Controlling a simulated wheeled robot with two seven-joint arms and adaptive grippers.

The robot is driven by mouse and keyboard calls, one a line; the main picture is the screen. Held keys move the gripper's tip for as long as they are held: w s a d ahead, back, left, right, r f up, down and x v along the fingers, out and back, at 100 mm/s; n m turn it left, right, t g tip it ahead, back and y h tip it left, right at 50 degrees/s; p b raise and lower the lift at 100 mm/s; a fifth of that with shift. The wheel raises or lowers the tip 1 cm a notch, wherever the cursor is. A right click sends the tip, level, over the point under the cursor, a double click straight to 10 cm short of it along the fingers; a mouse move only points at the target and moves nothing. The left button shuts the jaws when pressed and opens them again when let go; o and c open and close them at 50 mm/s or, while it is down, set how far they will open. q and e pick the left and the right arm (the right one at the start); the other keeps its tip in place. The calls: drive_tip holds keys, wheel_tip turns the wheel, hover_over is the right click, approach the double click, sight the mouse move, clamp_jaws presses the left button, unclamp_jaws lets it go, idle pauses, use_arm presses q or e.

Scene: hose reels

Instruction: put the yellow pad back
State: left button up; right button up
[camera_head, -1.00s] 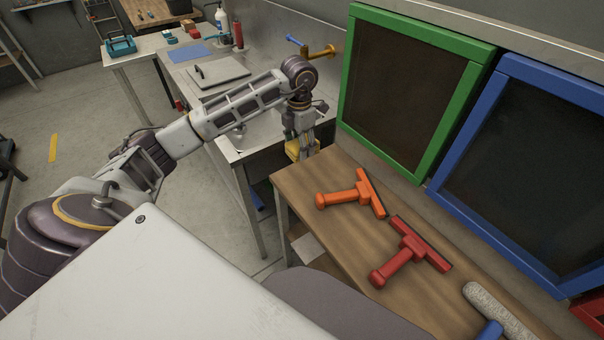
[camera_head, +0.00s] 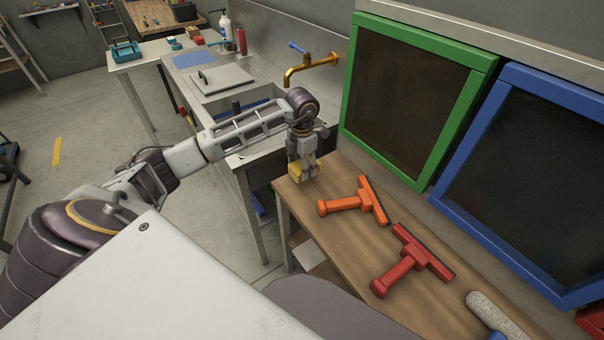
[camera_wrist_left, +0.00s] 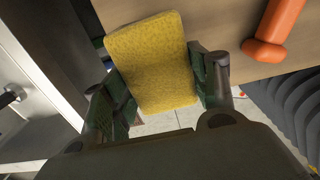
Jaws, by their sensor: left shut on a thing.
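The yellow pad (camera_wrist_left: 152,62) is a rough yellow block between the two fingers of my left gripper in the left wrist view. In the head view the left gripper (camera_head: 304,168) points down, shut on the yellow pad (camera_head: 297,172), at the far left end of the wooden table (camera_head: 345,240). The pad is low over the table's end; I cannot tell whether it touches the top. In the wrist view part of the pad overhangs the table edge, with floor seen below. My right gripper is not in view.
An orange squeegee (camera_head: 345,204) lies just right of the pad, with a red squeegee (camera_head: 408,262) and a roller (camera_head: 490,310) further along. A sink counter (camera_head: 262,150) with a brass tap (camera_head: 310,66) is behind left. Green-framed (camera_head: 432,168) and blue-framed (camera_head: 445,185) panels stand behind the table.

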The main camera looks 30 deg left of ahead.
use_arm(q)
drive_tip(key=shift+f, duration=1.85)
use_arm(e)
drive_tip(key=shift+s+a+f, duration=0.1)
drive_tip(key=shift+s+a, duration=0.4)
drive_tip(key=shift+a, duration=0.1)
use_arm(q)
drive_tip(key=shift+f, duration=0.1)
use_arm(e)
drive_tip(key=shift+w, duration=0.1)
use_arm(q)
drive_tip(key=o, duration=0.6)
drive_tip(key=shift+c, duration=0.2)
drive_tip(key=o, duration=0.5)
drive_tip(key=shift+c, duration=0.2)
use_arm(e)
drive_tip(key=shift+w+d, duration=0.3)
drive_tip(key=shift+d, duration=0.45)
